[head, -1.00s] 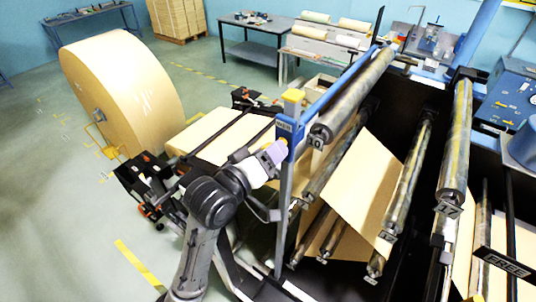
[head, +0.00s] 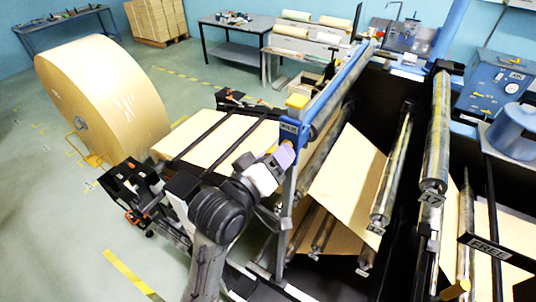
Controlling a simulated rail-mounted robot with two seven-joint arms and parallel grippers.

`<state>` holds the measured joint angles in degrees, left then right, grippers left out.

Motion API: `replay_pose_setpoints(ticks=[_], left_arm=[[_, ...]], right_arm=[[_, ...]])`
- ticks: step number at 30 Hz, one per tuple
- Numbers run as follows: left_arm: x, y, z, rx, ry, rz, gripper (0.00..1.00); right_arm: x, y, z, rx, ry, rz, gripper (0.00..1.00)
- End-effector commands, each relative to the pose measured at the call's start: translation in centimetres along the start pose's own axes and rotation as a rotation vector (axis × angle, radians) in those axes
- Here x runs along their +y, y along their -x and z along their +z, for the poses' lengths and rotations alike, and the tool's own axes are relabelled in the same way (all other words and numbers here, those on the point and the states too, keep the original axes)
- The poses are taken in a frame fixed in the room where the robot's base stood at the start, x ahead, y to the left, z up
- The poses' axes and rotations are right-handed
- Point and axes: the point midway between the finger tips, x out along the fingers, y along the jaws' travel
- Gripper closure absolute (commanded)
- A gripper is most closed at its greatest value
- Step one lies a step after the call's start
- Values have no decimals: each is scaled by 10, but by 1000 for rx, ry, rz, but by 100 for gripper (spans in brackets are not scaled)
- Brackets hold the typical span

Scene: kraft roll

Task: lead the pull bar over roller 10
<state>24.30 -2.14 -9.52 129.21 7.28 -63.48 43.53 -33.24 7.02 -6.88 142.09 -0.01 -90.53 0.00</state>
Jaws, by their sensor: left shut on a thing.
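The blue pull bar (head: 324,108) runs from a labelled near end, under a yellow cap (head: 297,101), toward the back right. My left gripper (head: 285,155) is at its near end, shut on it; the fingertips are partly hidden. The bar now lies across the line of roller 10 (head: 333,83), of which only a grey strip shows along the bar's left side. Its number plate is hidden. Kraft web (head: 232,142) comes from the large roll (head: 105,95) toward the bar. My right gripper is out of view.
Roller 17 (head: 437,145) stands to the right, with lower rollers and a slanting kraft sheet (head: 347,175) between. A grey upright (head: 285,215) is below the bar's near end. A plate marked FREE (head: 490,247) is at lower right. Floor at left is open.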

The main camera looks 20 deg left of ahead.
Motion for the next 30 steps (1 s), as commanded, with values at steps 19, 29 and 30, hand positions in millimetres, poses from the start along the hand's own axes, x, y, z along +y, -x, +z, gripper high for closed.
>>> replay_pose_setpoints(ticks=[19,29,30], left_arm=[[5,-2,19,-2,3,2,89],[9,-4,46,-4,2,1,89],[10,-4,48,-4,1,0,89]], right_arm=[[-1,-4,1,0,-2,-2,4],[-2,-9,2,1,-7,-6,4],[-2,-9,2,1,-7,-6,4]])
